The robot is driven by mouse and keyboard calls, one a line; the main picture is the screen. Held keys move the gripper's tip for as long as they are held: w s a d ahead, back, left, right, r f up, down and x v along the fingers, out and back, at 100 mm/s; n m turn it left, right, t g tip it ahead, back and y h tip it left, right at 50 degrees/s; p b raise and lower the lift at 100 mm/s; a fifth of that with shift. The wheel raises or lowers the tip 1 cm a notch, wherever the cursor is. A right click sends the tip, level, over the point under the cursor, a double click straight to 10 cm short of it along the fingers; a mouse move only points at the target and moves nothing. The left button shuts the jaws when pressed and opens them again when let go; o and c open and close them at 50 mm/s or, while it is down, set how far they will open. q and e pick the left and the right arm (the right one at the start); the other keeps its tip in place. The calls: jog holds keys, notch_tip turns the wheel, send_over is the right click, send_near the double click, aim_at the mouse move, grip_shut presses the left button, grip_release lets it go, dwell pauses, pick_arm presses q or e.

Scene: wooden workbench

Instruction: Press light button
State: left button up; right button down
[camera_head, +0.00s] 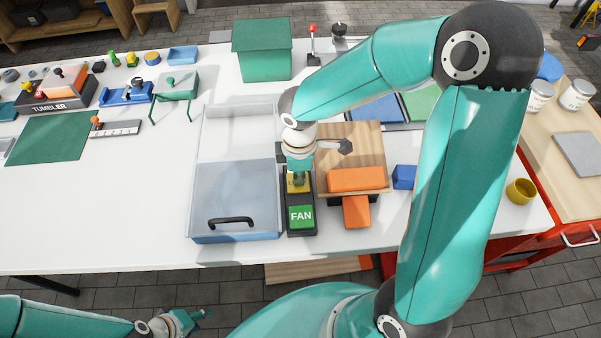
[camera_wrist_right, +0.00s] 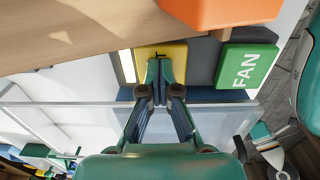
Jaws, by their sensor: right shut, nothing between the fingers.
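A dark button box (camera_head: 301,226) stands on the white bench, with a green FAN button (camera_head: 301,216) at its near end. A yellow button (camera_head: 293,188) sits behind it, partly hidden by my right gripper (camera_head: 299,178). In the right wrist view the yellow button (camera_wrist_right: 176,51) shows a partly covered black marking, and a pale bright strip (camera_wrist_right: 127,66) lies beside it. My right gripper (camera_wrist_right: 160,66) is shut and empty, its tips over the yellow button; I cannot tell whether they touch. My left gripper (camera_head: 190,320) is low at the front, away from the bench; its jaw state is unclear.
A clear-fronted bin with a black handle (camera_head: 231,221) stands just left of the box. A wooden board (camera_head: 362,141) and an orange block (camera_head: 356,179) are close on the right. A blue block (camera_head: 404,177) lies further right. Bench space at left front is clear.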

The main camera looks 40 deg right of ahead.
jog(key=shift+s+a+f, duration=0.1)
jog(key=shift+s+f, duration=0.25)
jog(key=shift+f, duration=0.25)
jog(key=r+p, duration=0.1)
jog(key=r, duration=0.1)
jog(key=w+r+p, duration=0.1)
jog(key=r+p, duration=0.1)
jog(key=shift+r+p, duration=0.2)
jog(key=shift+p, duration=0.1)
notch_tip(320, 180, up, 11)
jog(key=shift+f, duration=0.15)
jog(key=shift+s, duration=0.1)
